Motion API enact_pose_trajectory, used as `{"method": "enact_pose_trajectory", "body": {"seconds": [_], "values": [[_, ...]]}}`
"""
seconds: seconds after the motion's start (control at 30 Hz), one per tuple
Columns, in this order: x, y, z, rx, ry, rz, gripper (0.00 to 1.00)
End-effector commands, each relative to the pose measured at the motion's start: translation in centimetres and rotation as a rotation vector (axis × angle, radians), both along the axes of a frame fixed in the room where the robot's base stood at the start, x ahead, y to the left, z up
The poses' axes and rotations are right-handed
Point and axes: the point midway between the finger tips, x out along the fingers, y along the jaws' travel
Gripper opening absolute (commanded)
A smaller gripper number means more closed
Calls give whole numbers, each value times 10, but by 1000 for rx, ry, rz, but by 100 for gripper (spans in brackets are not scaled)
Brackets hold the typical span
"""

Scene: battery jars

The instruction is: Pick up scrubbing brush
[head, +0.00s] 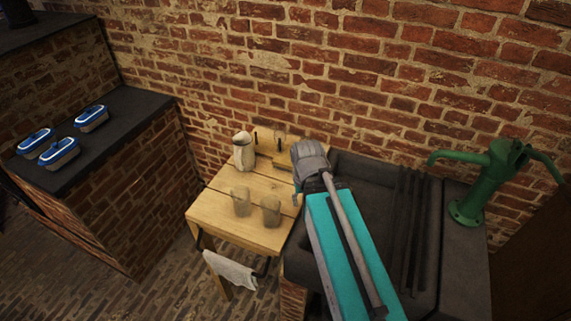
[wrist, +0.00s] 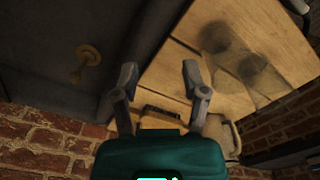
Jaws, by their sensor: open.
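A small tan block-like thing (wrist: 162,113), likely the scrubbing brush, lies on the wooden table by the wall side. In the wrist view it is beyond my gripper's finger bases and partly hidden by the teal gripper body. In the head view a tan piece (head: 282,163) at the table's back right seems to be the same thing, partly behind my arm. My gripper (wrist: 158,75) is open and empty, its two fingers spread above the boundary between table and dark sink. In the head view my arm hides most of the gripper.
Two glass jars (head: 241,201) (head: 271,211) stand on the wooden table (head: 223,217), with a pale pitcher (head: 243,152) at its back. A dark sink (head: 368,175) and green pump (head: 487,180) are at right.

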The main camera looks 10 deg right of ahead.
Motion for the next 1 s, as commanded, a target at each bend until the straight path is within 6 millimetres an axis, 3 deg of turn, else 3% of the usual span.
{"method": "enact_pose_trajectory", "body": {"seconds": [0.13,0.33,0.47,0.67,1.0], "values": [[0,0,0,0,0,0,61],[7,0,1,0,0,19,98],[23,-4,3,0,0,62,100],[68,-5,10,0,0,209,100],[170,-4,23,2,0,571,100]]}}
